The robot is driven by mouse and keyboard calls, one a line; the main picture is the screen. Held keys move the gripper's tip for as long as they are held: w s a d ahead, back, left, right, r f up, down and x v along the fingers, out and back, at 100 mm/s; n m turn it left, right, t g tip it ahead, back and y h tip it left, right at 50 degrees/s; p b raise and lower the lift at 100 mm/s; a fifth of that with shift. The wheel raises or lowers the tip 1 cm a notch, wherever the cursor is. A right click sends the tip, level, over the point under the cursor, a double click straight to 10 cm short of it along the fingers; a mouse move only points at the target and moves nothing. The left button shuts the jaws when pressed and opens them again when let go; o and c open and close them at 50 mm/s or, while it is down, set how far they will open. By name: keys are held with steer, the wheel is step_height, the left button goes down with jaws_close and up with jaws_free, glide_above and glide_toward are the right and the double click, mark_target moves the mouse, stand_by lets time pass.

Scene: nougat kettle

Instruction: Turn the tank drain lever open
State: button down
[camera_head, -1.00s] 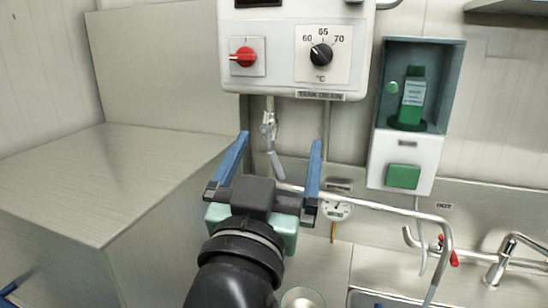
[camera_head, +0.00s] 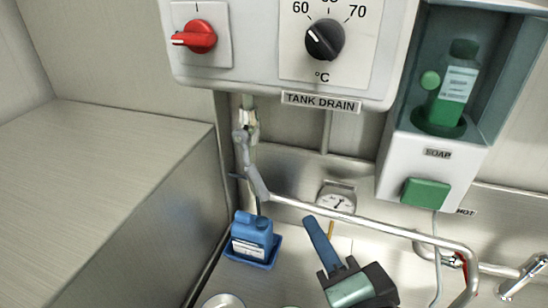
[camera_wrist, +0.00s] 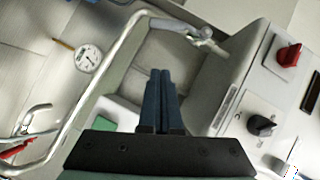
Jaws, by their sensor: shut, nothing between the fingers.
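The grey tank drain lever (camera_head: 256,181) hangs from its valve (camera_head: 245,137) under the white control box, left of the TANK DRAIN label (camera_head: 321,101). It slants down and slightly right, its lower end by the left end of the long pipe. In the wrist view the lever (camera_wrist: 178,27) shows near the top, beyond the fingertips and to their right. My gripper (camera_head: 309,221) is to the right of and below the lever in the head view, apart from it. Its blue fingers (camera_wrist: 161,72) are together with nothing between them.
The control box holds a red switch (camera_head: 200,37) and a black temperature dial (camera_head: 325,40). A bent metal pipe (camera_head: 372,224) runs right past a gauge (camera_head: 337,201). A soap dispenser (camera_head: 407,160) stands right, a blue jug (camera_head: 251,236) below, a steel cabinet (camera_head: 110,165) left.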

glide_toward(251, 167)
steer(key=w+d+f, duration=0.3)
steer(key=d, duration=0.2)
steer(key=w+a, duration=0.1)
steer(key=a+f+p, duration=0.1)
steer(key=w+a+f, duration=0.1)
steer(key=shift+w+a, duration=0.35)
steer(key=a+f+m+t+b, duration=0.1)
steer(key=m+b, duration=0.1)
steer(key=w+a+f+m+t+y+b, duration=0.1)
steer(key=a+b, duration=0.1)
steer(key=shift+a+m, duration=0.25)
steer(key=shift+m, duration=0.15)
